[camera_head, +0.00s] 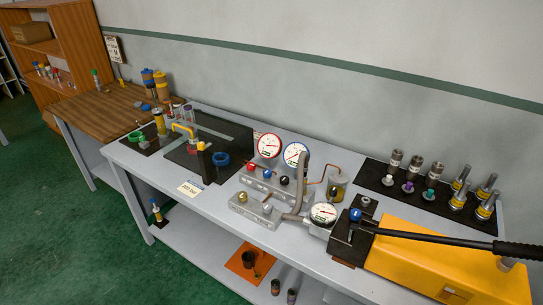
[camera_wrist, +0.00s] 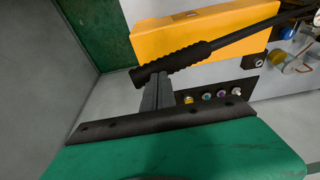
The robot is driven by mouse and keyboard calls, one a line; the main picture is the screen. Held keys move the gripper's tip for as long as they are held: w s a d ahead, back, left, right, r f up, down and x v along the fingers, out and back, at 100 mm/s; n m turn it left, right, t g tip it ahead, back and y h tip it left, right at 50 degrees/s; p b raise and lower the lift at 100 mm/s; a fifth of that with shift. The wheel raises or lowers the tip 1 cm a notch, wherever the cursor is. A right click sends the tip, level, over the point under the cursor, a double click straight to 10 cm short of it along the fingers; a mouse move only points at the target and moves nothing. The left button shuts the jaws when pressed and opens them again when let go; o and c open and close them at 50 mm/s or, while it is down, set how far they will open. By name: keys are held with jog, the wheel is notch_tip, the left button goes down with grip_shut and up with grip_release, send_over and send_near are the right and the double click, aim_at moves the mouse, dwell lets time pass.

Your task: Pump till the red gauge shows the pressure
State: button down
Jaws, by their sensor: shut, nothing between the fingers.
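The yellow hand pump (camera_head: 432,258) stands at the right end of the bench. Its long black lever (camera_head: 430,238) runs right to a ribbed grip (camera_head: 518,250), slanting slightly down. The red gauge (camera_head: 269,145) and the blue gauge (camera_head: 295,153) stand side by side on the manifold; their needle readings are too small to tell. A third gauge (camera_head: 323,213) sits beside the pump. In the wrist view, my gripper (camera_wrist: 160,76) is shut and empty, its fingertips at the ribbed grip (camera_wrist: 172,64), close to its end; whether they touch is unclear. The yellow pump (camera_wrist: 200,32) lies beyond.
A small written card (camera_head: 190,188) lies at the bench's front edge. Small knobs (camera_head: 268,174) sit on the grey manifold blocks. A black mat (camera_head: 372,178) with several fittings lies behind the pump. Curved pipes and a jar (camera_head: 337,186) stand between gauges and pump.

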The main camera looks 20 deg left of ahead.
jog(key=shift+s+d+f+b, duration=0.15)
jog(key=shift+f+b, duration=0.35)
jog(key=shift+f, duration=0.5)
jog(key=shift+w+a+r+p, duration=0.1)
jog(key=shift+a+r+p, duration=0.05)
jog(key=shift+r+p, duration=0.4)
jog(key=shift+w+a+r+p, duration=0.1)
jog(key=shift+r+p, duration=0.3)
jog(key=shift+r, duration=0.5)
jog(key=shift+p, duration=0.3)
notch_tip(320, 180, up, 3)
jog(key=p, duration=0.2)
jog(key=shift+p, duration=0.3)
notch_tip(320, 180, up, 2)
jog(key=s+a+f+n+t+b, duration=0.15)
jog(key=a+f, duration=0.25)
jog(key=a, duration=0.8)
jog(key=s+a+f+b, duration=0.1)
jog(key=a+f+b, duration=0.15)
jog(key=a, duration=0.95)
jog(key=s+a+f+n, duration=0.1)
jog(key=s+a+f, duration=0.5)
jog(key=f, duration=0.2)
jog(key=shift+s+a+f+y+b, duration=0.25)
jog(key=shift+s+f+y+b, duration=0.05)
jog(key=shift+y+b, duration=0.1)
